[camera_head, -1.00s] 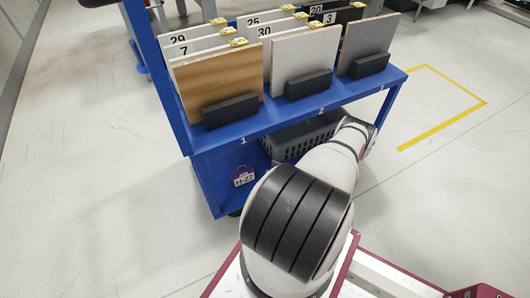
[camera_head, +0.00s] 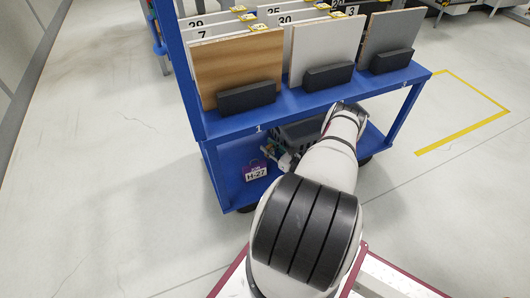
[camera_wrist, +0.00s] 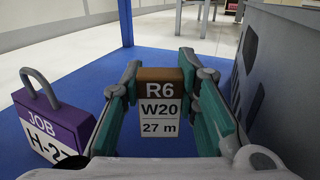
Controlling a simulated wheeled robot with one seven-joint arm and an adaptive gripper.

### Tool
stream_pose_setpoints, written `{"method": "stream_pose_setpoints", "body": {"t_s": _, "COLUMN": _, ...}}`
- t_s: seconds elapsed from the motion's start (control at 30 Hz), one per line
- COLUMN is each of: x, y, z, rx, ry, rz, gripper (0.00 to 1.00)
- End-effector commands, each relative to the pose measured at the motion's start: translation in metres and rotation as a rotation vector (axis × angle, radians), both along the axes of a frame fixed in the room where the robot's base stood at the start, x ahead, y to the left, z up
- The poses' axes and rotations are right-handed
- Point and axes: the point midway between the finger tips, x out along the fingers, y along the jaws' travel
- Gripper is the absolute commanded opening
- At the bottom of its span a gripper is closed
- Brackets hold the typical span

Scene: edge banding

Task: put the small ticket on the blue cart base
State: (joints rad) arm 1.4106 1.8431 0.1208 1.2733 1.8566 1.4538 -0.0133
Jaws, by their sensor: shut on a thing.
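The small ticket (camera_wrist: 158,110) has a brown top reading R6 and a white part reading W20 and 27 m. In the wrist view my gripper (camera_wrist: 160,66) is shut on it, with a teal-lined finger on each side. The ticket is roughly upright over the blue cart base (camera_wrist: 80,62); I cannot tell whether it touches. In the head view my gripper (camera_head: 284,159) is small, over the cart base (camera_head: 228,184) at its left part, and the ticket is not distinct there.
A purple and white JOB tag (camera_wrist: 55,130) shaped like a padlock stands close left of my gripper; it also shows in the head view (camera_head: 256,171). A grey crate (camera_wrist: 285,70) is close on the right. The blue upper shelf (camera_head: 300,103) with boards hangs above.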

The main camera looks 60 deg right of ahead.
Motion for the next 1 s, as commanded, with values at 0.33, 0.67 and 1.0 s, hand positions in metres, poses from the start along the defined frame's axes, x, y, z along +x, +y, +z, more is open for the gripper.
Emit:
{"method": "stream_pose_setpoints", "body": {"t_s": 0.33, "x": 0.028, "y": -0.004, "z": -0.001, "rx": -0.001, "ry": 0.000, "rz": 0.001, "gripper": 0.08}}
{"method": "stream_pose_setpoints", "body": {"t_s": 0.67, "x": 0.028, "y": -0.005, "z": -0.036, "rx": -0.001, "ry": 0.001, "rz": 0.000, "gripper": 0.08}}
{"method": "stream_pose_setpoints", "body": {"t_s": 1.0, "x": 0.028, "y": -0.005, "z": -0.038, "rx": -0.001, "ry": 0.000, "rz": -0.001, "gripper": 0.08}}
